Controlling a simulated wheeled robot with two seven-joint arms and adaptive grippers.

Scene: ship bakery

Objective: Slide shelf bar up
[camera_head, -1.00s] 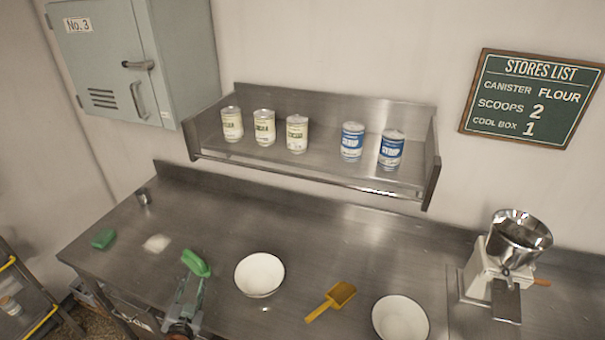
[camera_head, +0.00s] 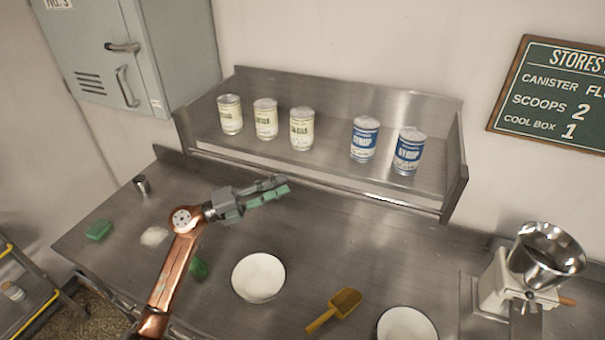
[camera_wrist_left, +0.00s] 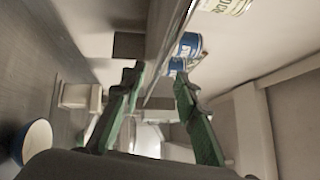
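The shelf bar (camera_head: 390,200) is a thin metal rod along the front of the steel wall shelf (camera_head: 330,160), running between its end plates. It looks low, near the shelf's front edge. My left gripper (camera_head: 284,185) is in front of the left-middle part of the bar, above the counter. In the left wrist view its two green-padded fingers (camera_wrist_left: 160,80) are apart, with nothing held between them. The shelf's front edge line runs ahead toward the gap between them. I cannot tell if a finger touches the bar. My right gripper is not in view.
Cream cans (camera_head: 265,118) and blue cans (camera_head: 409,150) stand on the shelf. Below on the counter are a white bowl (camera_head: 258,277), a yellow scoop (camera_head: 337,308), a green object (camera_head: 198,268) and a grinder (camera_head: 525,275). A grey cabinet (camera_head: 130,50) hangs at left.

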